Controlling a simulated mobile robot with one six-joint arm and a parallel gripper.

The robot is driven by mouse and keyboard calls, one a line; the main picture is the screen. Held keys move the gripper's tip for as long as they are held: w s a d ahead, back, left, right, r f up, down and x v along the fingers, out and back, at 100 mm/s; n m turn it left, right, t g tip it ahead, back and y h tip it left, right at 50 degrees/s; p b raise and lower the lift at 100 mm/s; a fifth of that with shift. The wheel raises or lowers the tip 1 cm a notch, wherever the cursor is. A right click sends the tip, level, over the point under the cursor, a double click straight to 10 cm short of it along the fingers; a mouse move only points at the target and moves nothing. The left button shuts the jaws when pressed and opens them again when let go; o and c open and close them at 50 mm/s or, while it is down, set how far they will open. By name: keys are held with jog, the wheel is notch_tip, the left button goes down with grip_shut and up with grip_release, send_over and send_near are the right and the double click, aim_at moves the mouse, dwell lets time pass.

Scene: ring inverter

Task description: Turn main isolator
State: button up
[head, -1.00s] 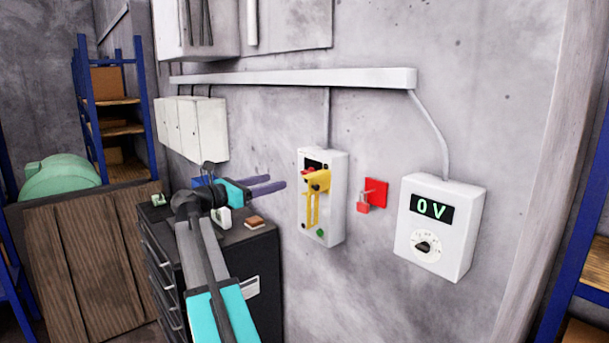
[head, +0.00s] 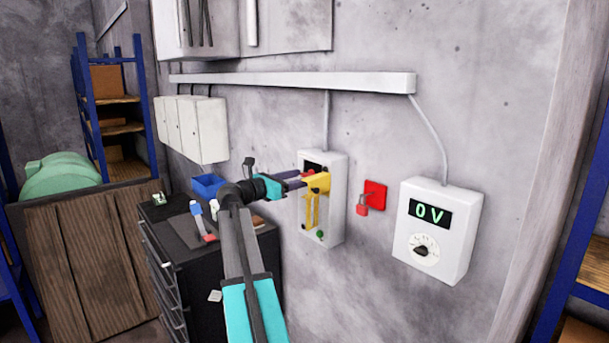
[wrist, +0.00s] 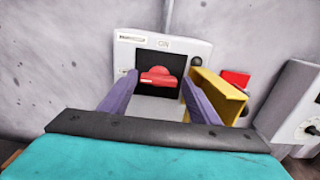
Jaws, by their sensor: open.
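The main isolator is a white wall box (head: 336,205) with a red rotary handle on a black plate and a yellow hasp or bracket (head: 312,207) on its front. In the wrist view the red handle (wrist: 158,77) lies between and beyond my two purple fingers. My gripper (head: 298,179) is open, its fingertips close to the box front. The wrist view shows the gripper (wrist: 158,98) with its right finger beside the yellow bracket (wrist: 216,97); I cannot tell whether they touch. The red handle is mostly hidden by the fingers in the head view.
A red plate with a red padlock (head: 362,210) hangs right of the box. Farther right is a white meter (head: 465,235) reading 0 V. A black drawer cabinet (head: 165,262) with a blue bin (head: 207,186) and small items stands to the left. A conduit rail (head: 300,81) runs above.

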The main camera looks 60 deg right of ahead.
jog(key=shift+x, duration=0.85)
